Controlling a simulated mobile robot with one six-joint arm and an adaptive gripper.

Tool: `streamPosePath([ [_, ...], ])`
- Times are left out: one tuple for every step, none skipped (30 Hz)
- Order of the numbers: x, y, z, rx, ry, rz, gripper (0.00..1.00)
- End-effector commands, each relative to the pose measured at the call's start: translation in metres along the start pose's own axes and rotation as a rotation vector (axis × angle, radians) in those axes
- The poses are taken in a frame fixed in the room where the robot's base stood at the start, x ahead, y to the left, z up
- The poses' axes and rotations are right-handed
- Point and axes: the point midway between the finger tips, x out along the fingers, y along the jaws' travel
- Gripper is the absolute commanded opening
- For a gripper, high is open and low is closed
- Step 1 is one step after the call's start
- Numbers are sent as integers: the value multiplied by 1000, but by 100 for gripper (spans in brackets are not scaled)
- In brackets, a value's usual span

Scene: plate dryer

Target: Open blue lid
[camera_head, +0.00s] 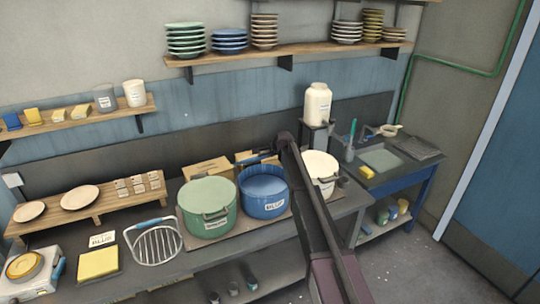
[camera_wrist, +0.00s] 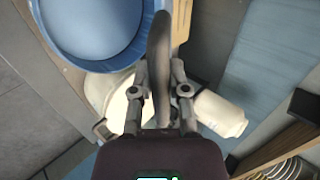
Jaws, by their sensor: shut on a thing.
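The blue pot (camera_head: 264,204) carries a label reading BLUE and stands in the middle of the counter. Its round top shows a smooth pale blue surface inside a rim, and it also shows in the wrist view (camera_wrist: 92,28). I cannot tell whether that surface is a lid or the pot's inside. My gripper (camera_wrist: 160,70) is beside this round top, just to its right in the wrist view. It is shut on a dark curved bar (camera_wrist: 159,38). I cannot tell whether the bar belongs to the blue lid. In the head view, my arm partly hides this area.
A green pot (camera_head: 208,208) stands left of the blue pot, and a white pot (camera_head: 322,170) right of it. A white jar (camera_head: 318,104) stands behind on a small stand. Plate shelves hang above.

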Motion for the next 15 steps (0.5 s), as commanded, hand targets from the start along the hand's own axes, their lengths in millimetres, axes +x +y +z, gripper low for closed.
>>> streamPosePath([
  [-3,-10,-8,-2,12,-3,0],
  [-3,-14,-7,-2,12,-3,0],
  [-4,-19,-7,-3,12,-3,0],
  [-4,-23,-7,-3,12,-4,0],
  [-4,-27,-6,-3,12,-4,0],
  [-4,-32,-6,-4,11,-4,0],
  [-4,-36,-6,-4,11,-4,0],
  [-4,-41,-6,-4,11,-4,0],
  [-4,-47,-6,-5,11,-4,0],
  [-3,-52,-6,-5,11,-4,0],
  [-3,-56,-5,-5,11,-4,0],
  [-3,-63,-5,-6,11,-4,0],
  [-2,-68,-5,-6,11,-5,0],
  [-2,-73,-5,-6,10,-5,0],
  [-1,-80,-5,-6,10,-5,0],
])
